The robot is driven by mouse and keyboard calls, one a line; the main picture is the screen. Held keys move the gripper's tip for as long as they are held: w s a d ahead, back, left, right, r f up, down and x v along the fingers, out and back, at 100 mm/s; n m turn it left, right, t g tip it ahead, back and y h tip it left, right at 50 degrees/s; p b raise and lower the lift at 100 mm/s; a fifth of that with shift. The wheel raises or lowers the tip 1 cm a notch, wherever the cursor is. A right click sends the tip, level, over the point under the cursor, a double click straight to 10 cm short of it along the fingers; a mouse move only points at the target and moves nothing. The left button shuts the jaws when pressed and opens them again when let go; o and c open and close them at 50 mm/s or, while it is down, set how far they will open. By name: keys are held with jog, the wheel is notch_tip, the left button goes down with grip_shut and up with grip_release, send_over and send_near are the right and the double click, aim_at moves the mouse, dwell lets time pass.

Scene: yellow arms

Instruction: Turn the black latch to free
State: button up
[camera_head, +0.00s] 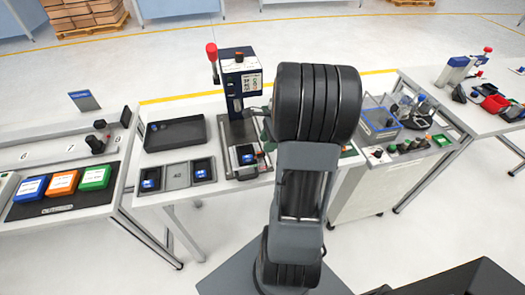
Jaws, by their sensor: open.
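I cannot pick out the black latch for certain. The press (241,82) on the middle table has a dark upright head, a lever with a red knob (211,50) and a dark fixture with a blue-marked part (246,156) at its base. Small black fittings (96,144) stand on the left bench rail. My black and grey arm rises in front of the middle table, right of the press. My gripper's fingers are hidden behind the arm, so their place relative to any latch does not show.
A black tray (175,134) and dark bins (203,170) lie left of the press. Blue, orange (64,184) and green boxes sit on the left bench. Floor between the benches is clear.

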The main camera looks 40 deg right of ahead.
aim_at(260, 157)
jog(key=shift+x, duration=2.3)
grip_shut()
